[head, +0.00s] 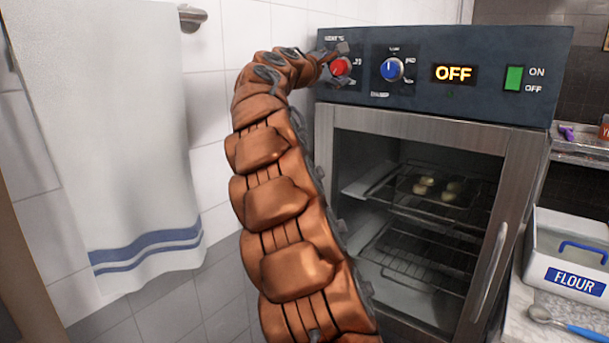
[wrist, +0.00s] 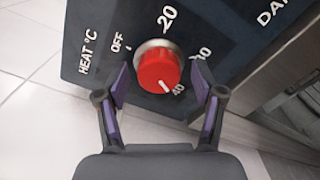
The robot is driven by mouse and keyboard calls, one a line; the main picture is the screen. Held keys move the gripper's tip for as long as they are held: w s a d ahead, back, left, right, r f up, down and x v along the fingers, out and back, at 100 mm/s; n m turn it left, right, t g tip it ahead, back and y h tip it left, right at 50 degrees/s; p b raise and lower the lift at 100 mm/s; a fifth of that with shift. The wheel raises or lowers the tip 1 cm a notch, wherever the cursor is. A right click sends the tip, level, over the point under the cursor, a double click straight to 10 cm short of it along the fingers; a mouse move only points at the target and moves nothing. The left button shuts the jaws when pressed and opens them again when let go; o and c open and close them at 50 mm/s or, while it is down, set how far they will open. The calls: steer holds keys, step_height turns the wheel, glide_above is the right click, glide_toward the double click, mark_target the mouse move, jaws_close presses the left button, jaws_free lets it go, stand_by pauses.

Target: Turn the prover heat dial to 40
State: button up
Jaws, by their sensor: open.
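The red heat dial (wrist: 157,70) sits on the prover's dark control panel (head: 480,60), under the "HEAT °C" print. It also shows in the head view (head: 341,67), partly behind my gripper. In the wrist view its white pointer mark is at the lower right of its face, toward the printed 40. OFF, 20 and 30 are printed around it. My gripper (wrist: 160,80) is open, with one purple-padded finger on each side of the dial and a visible gap to it on both sides. In the head view my gripper (head: 336,60) is at the panel's left end.
A blue dial (head: 391,69), a display reading "OFF" (head: 453,73) and a green ON/OFF switch (head: 514,78) are to the right. Below is the glass door (head: 420,160), closed, with racks behind it. A towel (head: 110,130) hangs left. A flour bin (head: 570,260) stands right.

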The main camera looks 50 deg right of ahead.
steer(key=shift+s+r+n+p, duration=0.1)
steer(key=shift+r+n+p, duration=0.35)
steer(key=shift+n, duration=0.25)
steer(key=shift+f+n+p, duration=0.1)
steer(key=shift+n+p, duration=0.7)
steer(key=shift+n, duration=0.4)
steer(key=n+p, duration=0.2)
steer(key=n, duration=0.1)
steer(key=n+p, duration=0.1)
steer(key=n, duration=0.2)
steer(key=shift+f+n+p, duration=0.15)
steer(key=shift+n+p, duration=0.15)
steer(key=shift+n, duration=1.2)
steer(key=shift+n+p, duration=0.35)
steer(key=shift+n, duration=0.15)
steer(key=shift+f, duration=0.1)
